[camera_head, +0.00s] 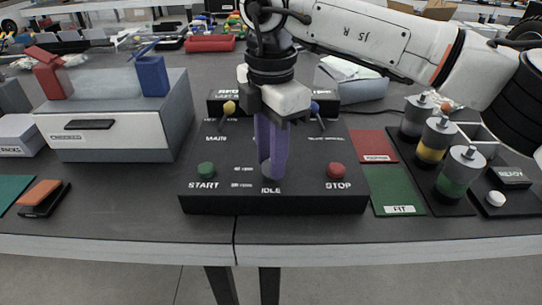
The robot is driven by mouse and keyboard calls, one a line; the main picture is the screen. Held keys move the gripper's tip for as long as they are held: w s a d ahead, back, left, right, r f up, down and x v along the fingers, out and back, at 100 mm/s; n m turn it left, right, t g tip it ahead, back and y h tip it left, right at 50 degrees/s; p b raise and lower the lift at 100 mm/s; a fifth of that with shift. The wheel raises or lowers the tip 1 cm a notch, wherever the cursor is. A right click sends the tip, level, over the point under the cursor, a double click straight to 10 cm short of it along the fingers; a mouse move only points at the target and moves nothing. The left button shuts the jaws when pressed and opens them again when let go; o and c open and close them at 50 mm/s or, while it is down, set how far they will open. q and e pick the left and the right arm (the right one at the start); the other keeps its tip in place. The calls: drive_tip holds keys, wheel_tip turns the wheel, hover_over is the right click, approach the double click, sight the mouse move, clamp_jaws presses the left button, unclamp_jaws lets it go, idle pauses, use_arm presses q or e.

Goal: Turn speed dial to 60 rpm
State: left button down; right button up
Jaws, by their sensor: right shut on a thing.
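The black control panel (222,198) lies on the table in the middle of the view. It carries a green START button (206,169) at left, a red STOP button (338,170) at right and the word IDLE at the front. Small rpm labels (242,169) show left of the centre. My right gripper (271,168) reaches down over the panel's centre with its purple fingers shut on the speed dial. The fingers hide the dial, so its pointer direction cannot be read. My left gripper is not in view.
A yellow knob (229,107) and a blue lever (316,110) stand at the panel's back. A grey drawer box (120,115) is to the left. Red and green mats (395,188) and several capped cylinders (460,172) are to the right. The table's front edge is clear.

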drive_tip(key=shift+w+r+m, duration=0.1)
drive_tip(key=shift+m, duration=0.5)
drive_tip(key=o, duration=1.1)
use_arm(q)
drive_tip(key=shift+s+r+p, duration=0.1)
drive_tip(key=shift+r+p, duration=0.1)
drive_tip(key=shift+p, duration=0.5)
use_arm(e)
wheel_tip(320, 180, up, 10)
drive_tip(key=shift+r, duration=0.15)
